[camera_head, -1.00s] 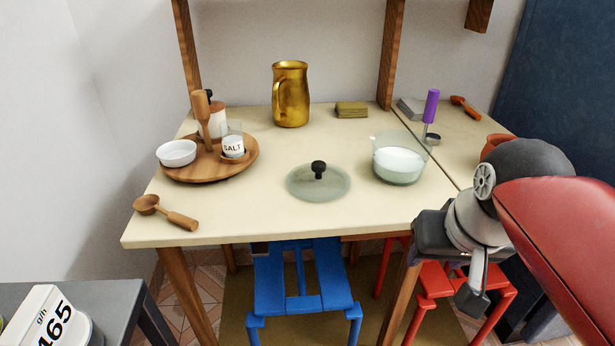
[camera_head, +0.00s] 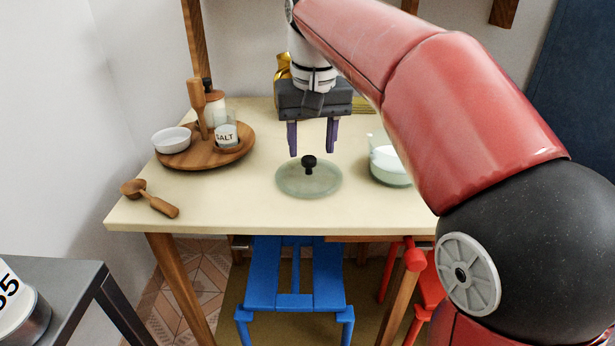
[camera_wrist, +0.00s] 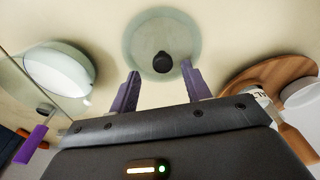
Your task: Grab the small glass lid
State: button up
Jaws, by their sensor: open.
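The small glass lid (camera_head: 295,182) lies flat on the cream table, a pale green see-through disc with a black knob (camera_head: 308,162) upright at its centre. My gripper (camera_head: 313,153) is open and empty, its two purple fingers pointing down above the lid, apart from the knob. In the wrist view the lid (camera_wrist: 140,45) is beyond the fingertips of my gripper (camera_wrist: 163,72). The knob (camera_wrist: 162,62) appears between the fingers, a little nearer the right one. How high the fingertips are above the knob is hard to tell.
A glass bowl with white contents (camera_head: 388,172) stands right of the lid, partly hidden by my arm. A wooden tray (camera_head: 185,158) at left carries a salt jar (camera_head: 226,134), white bowl (camera_head: 171,139) and pestle-like wooden piece. A wooden scoop (camera_head: 150,198) lies at front left.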

aim_at(309, 158)
jog(key=f, duration=0.4)
jog(key=shift+w+a+b, duration=0.2)
jog(key=shift+a+b, duration=0.05)
jog(key=shift+b, duration=0.15)
grip_shut()
